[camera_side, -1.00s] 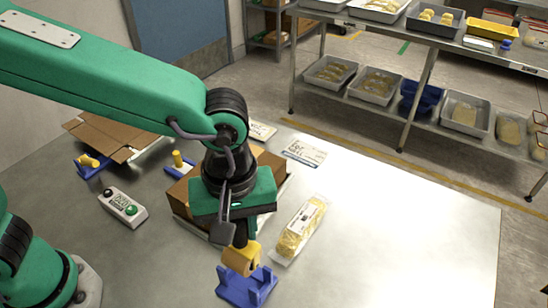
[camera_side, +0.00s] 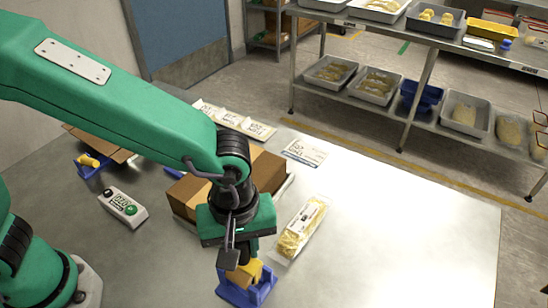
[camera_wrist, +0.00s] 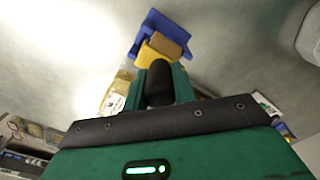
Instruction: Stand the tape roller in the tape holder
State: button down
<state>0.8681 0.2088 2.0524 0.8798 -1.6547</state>
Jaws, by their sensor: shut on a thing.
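The tape roller (camera_side: 246,272), a yellow-orange block-like piece, is held in my gripper (camera_side: 240,260). It is low at the blue tape holder (camera_side: 262,290) on the metal table, between the holder's raised sides. I cannot tell whether it bears on the holder's base. In the wrist view the roller (camera_wrist: 160,47) shows just beyond the dark gripper tip (camera_wrist: 158,65), with the blue holder (camera_wrist: 152,22) around its far side. The fingers partly hide the roller.
A cardboard box (camera_side: 268,170) stands close behind my gripper. A clear pack of yellow food (camera_side: 301,228) lies to the right. A button box (camera_side: 122,207) and another blue stand with a yellow piece (camera_side: 90,163) are left. The table's right side is clear.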

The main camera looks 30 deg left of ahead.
jog(key=shift+f, duration=1.4)
jog(key=c, duration=1.1)
grip_release()
jog(key=shift+o, duration=0.2)
jog(key=shift+r, duration=0.1)
jog(key=shift+r, duration=3.8)
jog(key=shift+a, duration=0.1)
